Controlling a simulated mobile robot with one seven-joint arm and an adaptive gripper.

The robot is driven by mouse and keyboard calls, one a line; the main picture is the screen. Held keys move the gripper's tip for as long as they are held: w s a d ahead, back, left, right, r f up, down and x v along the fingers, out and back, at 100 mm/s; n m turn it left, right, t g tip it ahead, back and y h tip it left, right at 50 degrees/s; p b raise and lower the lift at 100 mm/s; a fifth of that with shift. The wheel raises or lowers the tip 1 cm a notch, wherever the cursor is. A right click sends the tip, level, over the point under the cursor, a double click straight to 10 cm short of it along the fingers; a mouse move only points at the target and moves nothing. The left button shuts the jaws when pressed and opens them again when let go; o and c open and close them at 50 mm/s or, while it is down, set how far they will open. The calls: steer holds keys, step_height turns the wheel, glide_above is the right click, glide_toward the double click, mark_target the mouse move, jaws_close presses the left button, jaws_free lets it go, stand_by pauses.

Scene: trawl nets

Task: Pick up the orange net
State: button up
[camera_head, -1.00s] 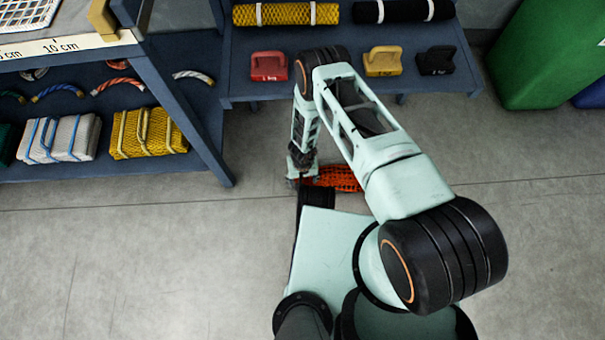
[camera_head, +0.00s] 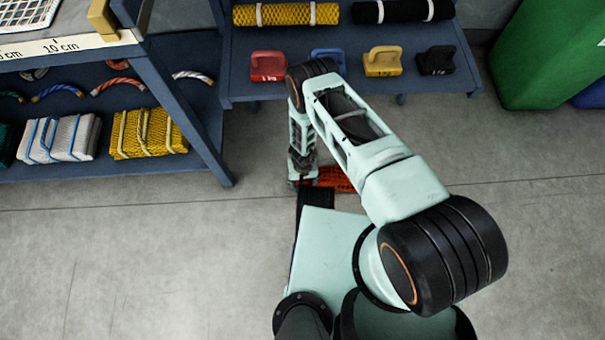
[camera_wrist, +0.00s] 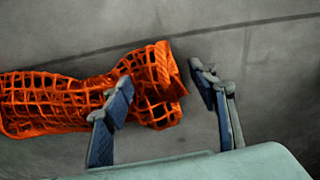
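The orange net (camera_wrist: 60,102) is a bundled, open-mesh roll lying on the grey floor. In the wrist view it stretches from the left edge to the middle, with its flared right end (camera_wrist: 155,85) between the two fingers. My gripper (camera_wrist: 160,95) is open; the left finger overlaps the net in the picture and the right finger is just clear of its end. I cannot tell whether a finger touches it. In the head view the net (camera_head: 335,178) shows partly beside my gripper (camera_head: 303,182), with the rest hidden behind my arm and base.
A blue shelf (camera_head: 345,98) behind holds red (camera_head: 268,66), blue, yellow and black weights, with yellow (camera_head: 285,14) and black net rolls above. A blue rack (camera_head: 180,115) stands at left with net bundles. A green bin (camera_head: 548,55) is at right. The floor at left is clear.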

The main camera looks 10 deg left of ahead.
steer(key=shift+c, duration=1.2)
steer(key=shift+s+a+f, duration=0.1)
steer(key=shift+s+a, duration=0.05)
steer(key=shift+s, duration=0.1)
jaws_close()
step_height(320, 180, up, 12)
steer(key=p, duration=0.9)
steer(key=shift+w, duration=0.2)
step_height(320, 180, up, 27)
steer(key=p, duration=1.8)
steer(key=shift+p, duration=0.3)
